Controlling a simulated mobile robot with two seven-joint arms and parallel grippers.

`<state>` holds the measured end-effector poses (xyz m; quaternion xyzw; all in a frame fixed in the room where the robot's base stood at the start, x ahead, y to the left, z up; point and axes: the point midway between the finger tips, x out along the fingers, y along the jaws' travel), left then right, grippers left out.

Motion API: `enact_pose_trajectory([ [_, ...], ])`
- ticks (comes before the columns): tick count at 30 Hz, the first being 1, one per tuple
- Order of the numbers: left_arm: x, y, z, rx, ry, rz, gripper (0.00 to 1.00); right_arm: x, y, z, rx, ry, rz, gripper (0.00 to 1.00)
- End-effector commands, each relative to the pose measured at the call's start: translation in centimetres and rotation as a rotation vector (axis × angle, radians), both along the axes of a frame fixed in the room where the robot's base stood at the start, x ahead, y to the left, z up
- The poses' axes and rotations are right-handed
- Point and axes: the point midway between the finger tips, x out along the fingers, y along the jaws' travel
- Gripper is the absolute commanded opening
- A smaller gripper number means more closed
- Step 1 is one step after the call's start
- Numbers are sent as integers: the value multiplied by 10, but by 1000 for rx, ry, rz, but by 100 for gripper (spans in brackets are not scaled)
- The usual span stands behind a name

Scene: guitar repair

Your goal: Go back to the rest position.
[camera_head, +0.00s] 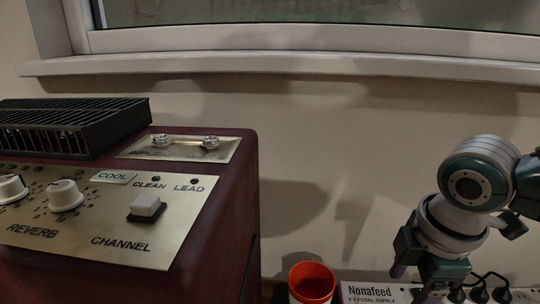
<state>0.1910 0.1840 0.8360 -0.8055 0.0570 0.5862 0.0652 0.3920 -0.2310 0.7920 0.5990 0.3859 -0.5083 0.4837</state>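My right gripper (414,284) is at the lower right, at the end of my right arm, which comes in from the right edge. It points down in front of a white box marked "Nonafeed" (368,292). Its two fingers look apart with nothing visible between them, though the lower finger reaches the bottom edge of the picture. My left arm and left gripper are not in view.
A dark red amplifier (252,200) with knobs and a channel switch (146,207) fills the left. A red cup (312,281) stands right of it, beside the box. Black plugs (490,290) sit at the lower right. A window sill (280,64) runs above.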

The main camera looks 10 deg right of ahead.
Motion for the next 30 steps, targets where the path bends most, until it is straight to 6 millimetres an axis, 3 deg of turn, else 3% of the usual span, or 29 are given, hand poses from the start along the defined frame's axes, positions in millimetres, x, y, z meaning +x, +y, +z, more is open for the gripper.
enact_pose_trajectory([
  [4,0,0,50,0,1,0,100,-41,60,36,112,9,-37,72],
  [6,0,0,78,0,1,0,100,-66,89,63,186,4,-108,72],
  [10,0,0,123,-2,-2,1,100,-107,117,120,303,-16,-324,72],
  [17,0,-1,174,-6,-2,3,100,-156,97,195,370,-54,-737,72],
  [24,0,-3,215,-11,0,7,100,-202,48,259,329,-112,-1118,72],
  [30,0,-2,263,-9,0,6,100,-202,46,308,326,-119,-1126,72],
])
